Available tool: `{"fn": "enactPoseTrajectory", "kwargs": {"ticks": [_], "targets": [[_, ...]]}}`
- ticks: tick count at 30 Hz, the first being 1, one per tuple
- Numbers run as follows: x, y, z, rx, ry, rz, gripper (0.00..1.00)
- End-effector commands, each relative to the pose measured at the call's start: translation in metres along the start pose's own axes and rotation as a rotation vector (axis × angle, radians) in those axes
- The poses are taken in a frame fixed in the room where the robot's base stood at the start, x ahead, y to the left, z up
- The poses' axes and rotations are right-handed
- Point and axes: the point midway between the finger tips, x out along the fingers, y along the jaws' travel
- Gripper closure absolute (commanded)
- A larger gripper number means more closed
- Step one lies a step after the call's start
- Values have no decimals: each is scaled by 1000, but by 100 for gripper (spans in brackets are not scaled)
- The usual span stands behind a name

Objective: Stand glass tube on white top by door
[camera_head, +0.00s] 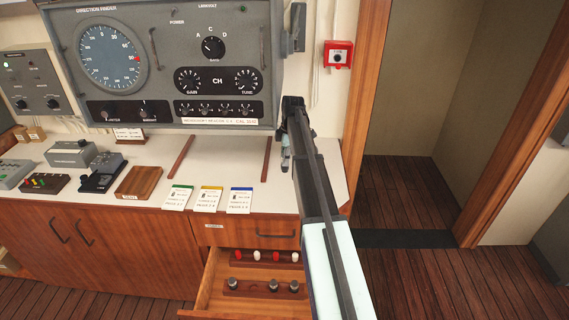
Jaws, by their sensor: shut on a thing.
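My gripper (288,138) is over the right end of the white top (327,172), near the door opening. It is seen from behind and partly hidden by my own arm. It is shut on a small pale upright thing, which seems to be the glass tube (285,157). The tube's lower end looks dark and shows just below the fingers. I cannot tell whether it touches the white top or hangs slightly above it.
A wooden strip (266,158) lies left of the gripper, with three cards (208,198) farther left. The grey direction finder (160,60) stands behind. Below, an open drawer (212,290) holds racks of small parts. The door frame (362,100) is close on the right.

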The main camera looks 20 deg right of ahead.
Motion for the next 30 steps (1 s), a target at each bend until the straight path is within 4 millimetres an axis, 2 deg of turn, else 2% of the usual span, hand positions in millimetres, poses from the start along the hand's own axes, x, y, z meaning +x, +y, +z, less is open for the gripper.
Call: {"fn": "enactPoseTrajectory", "kwargs": {"ticks": [5,9,12,15,28,29,30], "targets": [[0,9,2,0,0,0,99],[2,24,6,2,0,0,99],[22,19,11,4,0,-1,99],[33,19,14,7,0,1,99],[37,19,15,7,0,1,99],[37,19,15,7,0,1,64],[36,19,15,7,0,1,50]]}}
